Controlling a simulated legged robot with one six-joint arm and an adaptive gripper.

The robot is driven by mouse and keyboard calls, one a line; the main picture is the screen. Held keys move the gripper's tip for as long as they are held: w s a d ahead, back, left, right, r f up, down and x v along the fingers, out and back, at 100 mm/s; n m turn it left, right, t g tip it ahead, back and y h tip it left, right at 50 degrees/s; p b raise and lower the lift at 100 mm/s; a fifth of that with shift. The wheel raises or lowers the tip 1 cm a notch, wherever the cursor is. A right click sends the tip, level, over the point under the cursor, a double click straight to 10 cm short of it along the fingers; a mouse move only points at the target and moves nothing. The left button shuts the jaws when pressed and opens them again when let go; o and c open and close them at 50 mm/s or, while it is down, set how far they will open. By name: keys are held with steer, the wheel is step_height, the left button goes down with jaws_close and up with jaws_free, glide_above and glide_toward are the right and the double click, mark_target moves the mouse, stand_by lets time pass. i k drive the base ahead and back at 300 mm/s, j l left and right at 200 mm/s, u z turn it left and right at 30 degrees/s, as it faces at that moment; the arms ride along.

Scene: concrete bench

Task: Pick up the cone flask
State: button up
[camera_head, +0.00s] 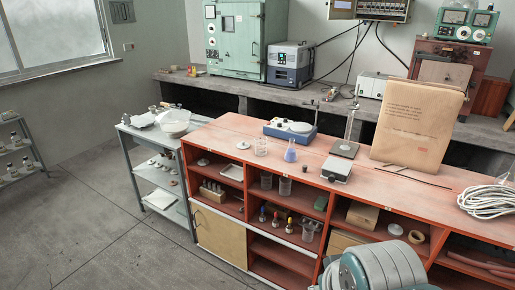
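The cone flask (290,153) stands upright on the orange-red top of the long cabinet, near its middle. It is small, see-through, and looks pale violet-blue inside. A clear beaker (261,147) stands to its left, apart from it. A blue device with a white round plate (291,129) is just behind it. My arm shows as a rounded grey-green part at the bottom right edge. My gripper's fingers do not show, and nothing covers the flask.
A small scale-like box (337,169) and a metal stand (346,143) are right of the flask. A large brown paper package (415,121) stands farther right, with coiled white cable (488,201) at the end. The cabinet top (225,136) has free room at left; open floor (90,220) lies left.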

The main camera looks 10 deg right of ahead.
mark_target(291, 156)
steer(key=i+j+z, duration=0.15)
steer(key=z, duration=0.3)
steer(key=i+j+z, duration=0.2)
steer(key=z, duration=0.2)
steer(key=i+j+z, duration=0.2)
steer(key=z, duration=0.25)
steer(key=i+j, duration=0.15)
steer(key=j, duration=0.25)
steer(key=i+j+z, duration=0.1)
steer(key=j, duration=0.3)
steer(key=i+j, duration=0.15)
steer(key=j, duration=0.25)
steer(key=i+j+z, duration=0.15)
steer(key=j, duration=0.65)
steer(key=i+j+z, duration=0.1)
steer(key=j, duration=0.3)
steer(key=i, duration=0.05)
